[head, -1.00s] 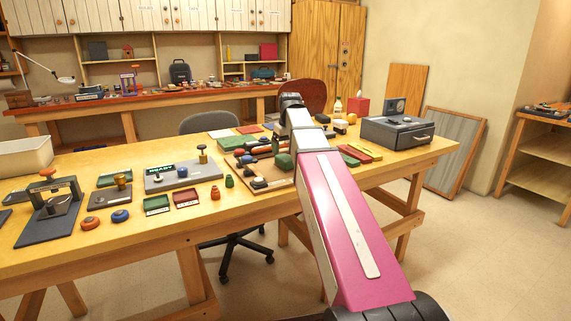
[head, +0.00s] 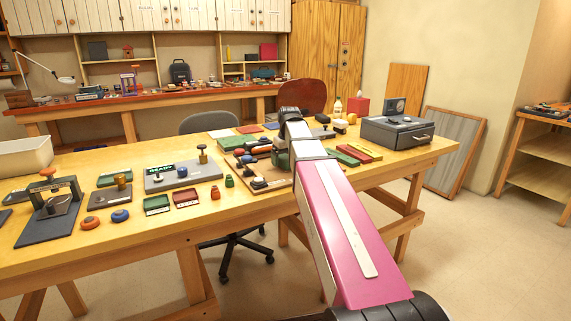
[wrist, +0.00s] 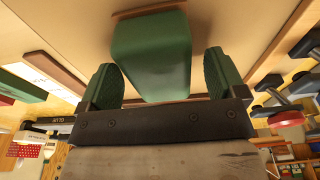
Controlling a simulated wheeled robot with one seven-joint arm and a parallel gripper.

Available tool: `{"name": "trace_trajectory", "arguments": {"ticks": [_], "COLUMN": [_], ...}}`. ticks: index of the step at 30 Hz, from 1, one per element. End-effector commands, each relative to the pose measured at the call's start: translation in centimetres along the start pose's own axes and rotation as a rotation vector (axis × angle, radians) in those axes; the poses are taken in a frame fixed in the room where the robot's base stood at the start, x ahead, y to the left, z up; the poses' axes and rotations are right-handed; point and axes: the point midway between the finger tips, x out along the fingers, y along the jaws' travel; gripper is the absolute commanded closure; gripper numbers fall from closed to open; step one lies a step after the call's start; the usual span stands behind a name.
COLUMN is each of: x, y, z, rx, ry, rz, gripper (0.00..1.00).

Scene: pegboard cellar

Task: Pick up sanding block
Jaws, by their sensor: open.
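A green block with a rounded top, which looks like the sanding block, fills the upper middle of the wrist view (wrist: 152,58). In the head view it is a small green shape (head: 283,161) on a tray on the workbench, partly hidden by my arm. My gripper (wrist: 163,80) is open, with one green-padded finger on each side of the block's near end. Gaps show between the pads and the block, and I see no grip on it. In the head view my fingers are hidden behind my wrist.
The wooden tray (head: 263,188) holds several dark-handled tools close to the block. A red box and green strips (head: 361,152) lie to the right, before a grey case (head: 392,133). Stamps and small trays crowd the workbench (head: 150,239) to the left.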

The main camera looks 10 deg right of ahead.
Motion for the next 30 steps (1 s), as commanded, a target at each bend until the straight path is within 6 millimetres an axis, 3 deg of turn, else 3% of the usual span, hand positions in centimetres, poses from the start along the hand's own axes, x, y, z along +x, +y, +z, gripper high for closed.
{"name": "trace_trajectory", "arguments": {"ticks": [15,20,21,30], "x": [0.33,0.33,0.33,0.24], "y": [0.0,0.0,0.0,0.0], "z": [0.06,0.06,0.06,0.03], "rx": [0.0,0.0,0.0,0.0], "ry": [0.0,0.0,0.0,0.0], "rz": [0.0,0.0,0.0,0.0], "gripper": [0.11,0.63,0.67,0.67]}}
